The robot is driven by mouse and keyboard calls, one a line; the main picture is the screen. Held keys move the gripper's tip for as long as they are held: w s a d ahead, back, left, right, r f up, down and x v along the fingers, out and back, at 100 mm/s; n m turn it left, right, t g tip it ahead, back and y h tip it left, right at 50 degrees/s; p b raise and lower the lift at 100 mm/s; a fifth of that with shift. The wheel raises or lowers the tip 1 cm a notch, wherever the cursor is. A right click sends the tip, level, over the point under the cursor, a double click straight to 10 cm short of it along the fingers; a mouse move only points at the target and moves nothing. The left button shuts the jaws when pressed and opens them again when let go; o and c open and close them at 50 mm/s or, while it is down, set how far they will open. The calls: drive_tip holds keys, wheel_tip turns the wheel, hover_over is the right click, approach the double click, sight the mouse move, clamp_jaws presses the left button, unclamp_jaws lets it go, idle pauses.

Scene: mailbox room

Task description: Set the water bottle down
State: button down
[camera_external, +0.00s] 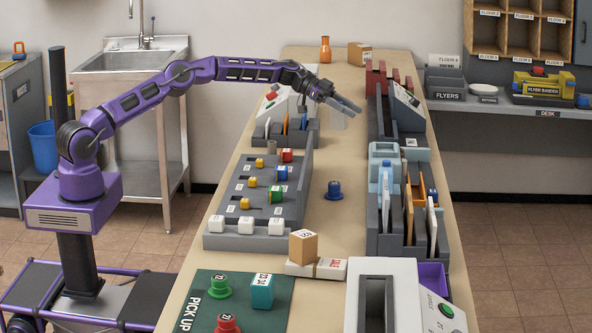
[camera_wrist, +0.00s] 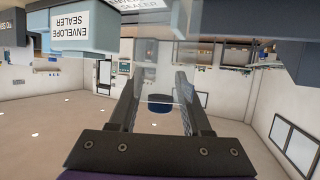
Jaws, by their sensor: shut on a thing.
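My gripper (camera_external: 346,104) is at the end of the outstretched arm, above the table's far half. In the wrist view its two fingers (camera_wrist: 157,88) stand apart on either side of a clear, see-through bottle, the water bottle (camera_wrist: 150,72). A dark blue round part of it shows between the fingers. In the external view the water bottle (camera_external: 335,121) is a faint pale shape just below the fingers, held above the table. Its outline is hard to make out, and I cannot tell its exact tilt.
The long table (camera_external: 345,225) has a bare lane down its middle, with a blue stamp-like piece (camera_external: 333,190) in it. Grey sorting racks (camera_external: 270,190) line the left, and envelope holders (camera_external: 405,215) line the right. An orange flask (camera_external: 325,50) stands at the far end.

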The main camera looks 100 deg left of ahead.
wheel_tip(320, 180, down, 9)
drive_tip(key=shift+f, duration=0.15)
drive_tip(key=shift+b, duration=0.3)
drive_tip(key=shift+f+b, duration=0.25)
drive_tip(key=shift+b, duration=0.05)
drive_tip(key=shift+c, duration=1.8)
unclamp_jaws()
drive_tip(key=shift+r, duration=0.1)
drive_tip(key=shift+r+p, duration=0.2)
drive_tip(key=shift+p, duration=0.2)
drive_tip(key=shift+s+a, duration=0.2)
drive_tip(key=shift+s, duration=0.1)
drive_tip(key=v, duration=1.1)
drive_tip(key=shift+r, duration=0.2)
